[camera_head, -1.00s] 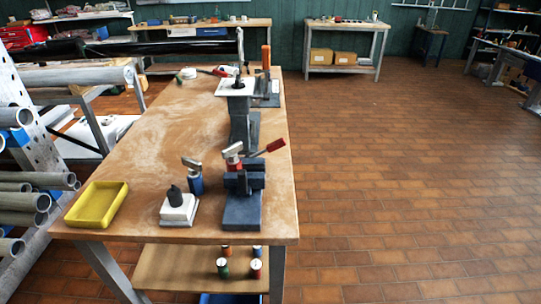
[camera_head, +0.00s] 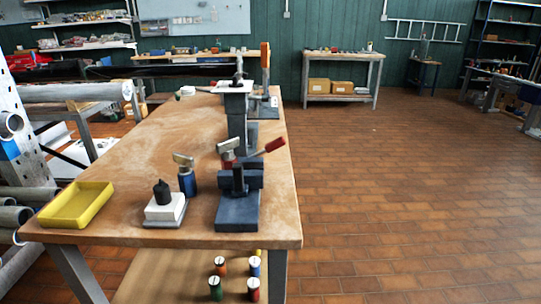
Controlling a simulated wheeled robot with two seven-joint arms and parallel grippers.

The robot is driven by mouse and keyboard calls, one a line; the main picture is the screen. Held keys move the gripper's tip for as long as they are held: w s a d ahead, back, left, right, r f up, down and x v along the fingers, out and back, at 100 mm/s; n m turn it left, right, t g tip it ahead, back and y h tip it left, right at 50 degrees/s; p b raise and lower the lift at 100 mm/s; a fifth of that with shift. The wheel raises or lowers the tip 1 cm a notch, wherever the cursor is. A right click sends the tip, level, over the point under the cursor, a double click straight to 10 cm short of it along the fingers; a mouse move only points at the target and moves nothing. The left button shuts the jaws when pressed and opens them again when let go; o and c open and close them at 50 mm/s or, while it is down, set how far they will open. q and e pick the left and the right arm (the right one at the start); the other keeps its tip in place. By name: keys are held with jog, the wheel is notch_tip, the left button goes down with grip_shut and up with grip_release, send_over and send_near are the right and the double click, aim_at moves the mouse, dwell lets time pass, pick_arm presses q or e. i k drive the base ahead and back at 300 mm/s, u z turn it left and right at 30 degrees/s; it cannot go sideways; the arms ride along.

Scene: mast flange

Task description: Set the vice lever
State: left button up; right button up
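A dark blue-grey vice (camera_head: 238,205) stands near the front right corner of the wooden workbench (camera_head: 130,165). A lever with a red grip (camera_head: 274,145) sticks out from behind the top of the vice, slanting up to the right. A red-bodied thing with a metal head (camera_head: 227,150) stands just behind the vice and is partly hidden by it. Neither of my grippers shows in the head view.
A yellow tray (camera_head: 58,220), a white block with a black knob (camera_head: 165,207) and a blue-bodied tool (camera_head: 187,178) stand left of the vice. A dark post with a white plate (camera_head: 236,120) stands behind it. Several coloured cylinders (camera_head: 220,266) sit on the lower shelf. The floor at right is clear.

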aim_at(278, 143)
jog(key=k, duration=0.55)
jog(key=z, duration=0.4)
jog(key=i, duration=0.85)
jog(key=u, duration=0.85)
jog(key=i, duration=0.55)
jog(key=u, duration=0.6)
